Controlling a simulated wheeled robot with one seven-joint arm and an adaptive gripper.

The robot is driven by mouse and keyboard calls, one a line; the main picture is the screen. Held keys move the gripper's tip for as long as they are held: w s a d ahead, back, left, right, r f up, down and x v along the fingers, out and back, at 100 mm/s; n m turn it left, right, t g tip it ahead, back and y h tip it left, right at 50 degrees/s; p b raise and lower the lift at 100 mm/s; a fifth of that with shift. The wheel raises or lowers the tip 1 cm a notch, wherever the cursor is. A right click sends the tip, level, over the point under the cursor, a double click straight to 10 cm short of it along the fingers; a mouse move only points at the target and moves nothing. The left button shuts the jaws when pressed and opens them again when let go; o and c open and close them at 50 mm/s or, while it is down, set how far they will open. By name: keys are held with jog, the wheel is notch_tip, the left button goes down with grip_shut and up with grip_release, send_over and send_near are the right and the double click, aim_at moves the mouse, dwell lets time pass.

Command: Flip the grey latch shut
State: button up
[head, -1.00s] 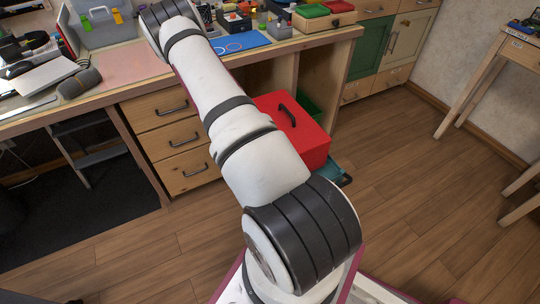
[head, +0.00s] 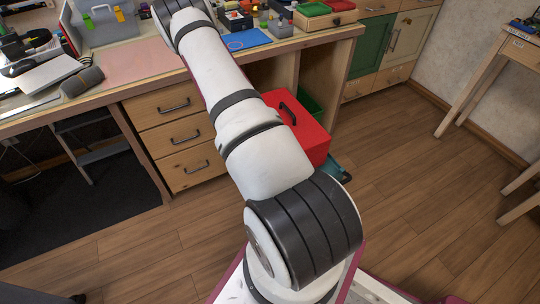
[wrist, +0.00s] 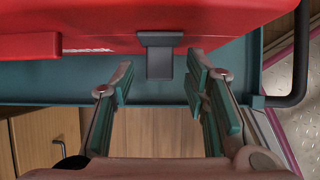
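My gripper (wrist: 160,88) is open and empty, with one finger on each side of the latch's line. The fingertips look apart from the latch, but depth is hard to judge. My gripper is out of sight in the head view.
The box rests on a teal surface (wrist: 60,85) with a dark bar handle (wrist: 300,60) at its right. The wooden bench with drawers (head: 172,135) stands at the left. Open wooden floor (head: 430,190) lies to the right.

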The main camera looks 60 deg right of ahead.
jog(key=v, duration=1.2)
dwell(0.5)
